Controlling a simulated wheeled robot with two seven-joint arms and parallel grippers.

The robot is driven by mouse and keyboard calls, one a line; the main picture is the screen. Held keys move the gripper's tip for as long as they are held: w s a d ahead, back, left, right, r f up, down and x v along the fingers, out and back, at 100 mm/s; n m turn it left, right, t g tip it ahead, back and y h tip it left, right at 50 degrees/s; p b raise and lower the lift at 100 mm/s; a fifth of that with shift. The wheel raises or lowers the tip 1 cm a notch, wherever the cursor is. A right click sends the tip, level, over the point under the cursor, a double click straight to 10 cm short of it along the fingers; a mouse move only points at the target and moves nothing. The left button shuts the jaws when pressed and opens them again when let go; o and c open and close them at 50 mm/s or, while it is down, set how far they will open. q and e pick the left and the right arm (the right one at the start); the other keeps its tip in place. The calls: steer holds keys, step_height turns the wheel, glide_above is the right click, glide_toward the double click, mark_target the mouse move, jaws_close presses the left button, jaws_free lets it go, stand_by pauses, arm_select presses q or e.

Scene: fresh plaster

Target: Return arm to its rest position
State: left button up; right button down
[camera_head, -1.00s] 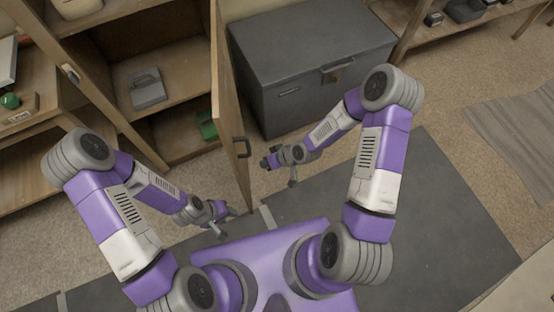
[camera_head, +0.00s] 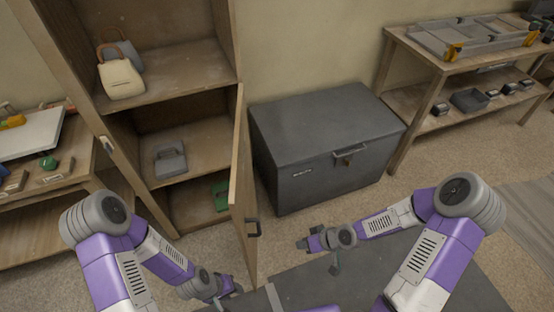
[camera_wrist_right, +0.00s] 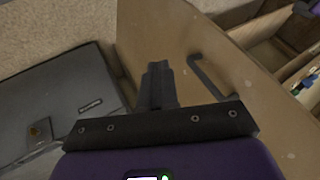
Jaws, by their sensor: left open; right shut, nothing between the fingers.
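My right gripper (camera_head: 303,244) is low in the middle of the head view, in front of the grey chest and to the right of the open cabinet door (camera_head: 242,185). In the right wrist view its fingers (camera_wrist_right: 158,85) are shut with nothing between them, and the door (camera_wrist_right: 170,40) with its dark handle (camera_wrist_right: 208,78) lies beyond. My left gripper (camera_head: 236,288) is near the bottom of the head view, by the lower edge of the door. It is open and empty; its fingertips are small in the picture.
The grey chest (camera_head: 325,140) stands closed behind my right gripper. The cabinet holds a cream bag (camera_head: 121,78), a grey case (camera_head: 170,158) and a green object (camera_head: 220,196). A workbench (camera_head: 455,65) stands at the right.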

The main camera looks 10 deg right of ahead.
steer(key=s+a+f+m+g+h, duration=0.2)
steer(key=s+a+f+m+g, duration=0.1)
steer(key=s+a+f+m, duration=0.2)
steer(key=s+f, duration=0.2)
steer(key=s, duration=0.2)
steer(key=shift+a+f+m, duration=0.3)
steer(key=shift+f+m, duration=0.1)
